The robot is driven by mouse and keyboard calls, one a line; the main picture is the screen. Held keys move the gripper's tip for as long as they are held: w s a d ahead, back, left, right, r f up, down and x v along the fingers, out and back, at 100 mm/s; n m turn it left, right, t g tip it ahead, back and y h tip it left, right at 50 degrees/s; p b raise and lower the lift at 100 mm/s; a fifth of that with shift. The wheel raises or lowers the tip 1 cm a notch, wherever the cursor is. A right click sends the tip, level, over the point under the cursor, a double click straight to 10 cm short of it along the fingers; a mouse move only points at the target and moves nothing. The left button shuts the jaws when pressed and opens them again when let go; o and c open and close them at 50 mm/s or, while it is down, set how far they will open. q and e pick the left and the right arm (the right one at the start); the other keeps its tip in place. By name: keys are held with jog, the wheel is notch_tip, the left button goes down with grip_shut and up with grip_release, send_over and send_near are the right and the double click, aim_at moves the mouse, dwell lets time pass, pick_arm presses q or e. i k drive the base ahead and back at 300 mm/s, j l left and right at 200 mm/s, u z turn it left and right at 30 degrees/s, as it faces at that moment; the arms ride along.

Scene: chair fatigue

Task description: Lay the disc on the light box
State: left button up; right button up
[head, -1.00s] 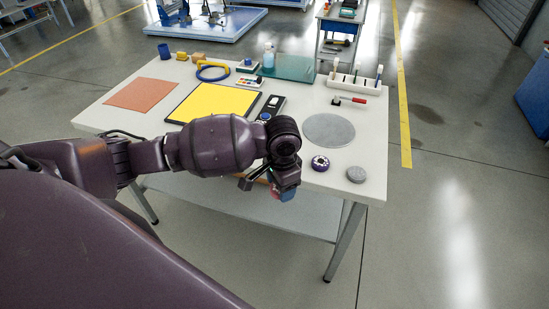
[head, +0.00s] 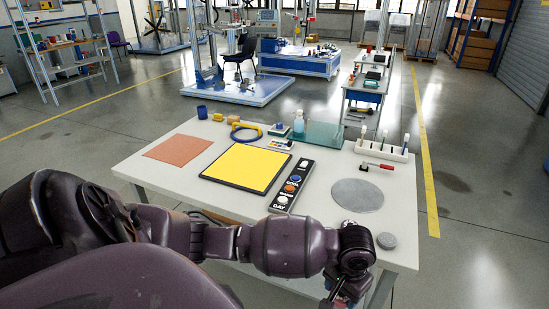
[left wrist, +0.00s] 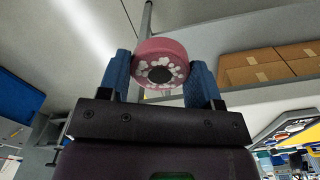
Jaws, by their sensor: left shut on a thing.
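The disc (left wrist: 161,64) is pink, with white blotches and a dark round centre. In the left wrist view it sits between the two blue fingers of my left gripper (left wrist: 161,80), which is shut on it. In the head view my left gripper (head: 338,291) is low at the table's front right edge, and the disc is mostly hidden there. The light box (head: 246,167), a bright yellow panel in a black frame, lies flat on the table, up and left of the gripper. Its top is bare. My right gripper is not in view.
A black panel marked DAY (head: 292,187) lies right of the light box. An orange mat (head: 178,147) is at left. A blue ring (head: 246,133) and a glass plate (head: 322,134) stand behind.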

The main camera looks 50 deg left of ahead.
aim_at(242, 170)
jog(key=k+j+z, duration=0.1)
jog(key=j+z, duration=0.15)
jog(key=k+j+z, duration=0.1)
jog(key=j+z, duration=0.15)
jog(key=j, duration=0.2)
jog(key=k+j+z, duration=0.1)
jog(key=j, duration=0.25)
jog(key=k+j+z, duration=0.1)
jog(key=k+j, duration=0.2)
jog(key=j, duration=0.2)
jog(key=k+j, duration=0.2)
jog(key=j, duration=0.2)
jog(key=k+j+z, duration=0.1)
jog(key=j, duration=0.3)
jog(key=k+j, duration=0.3)
jog(key=j, duration=0.1)
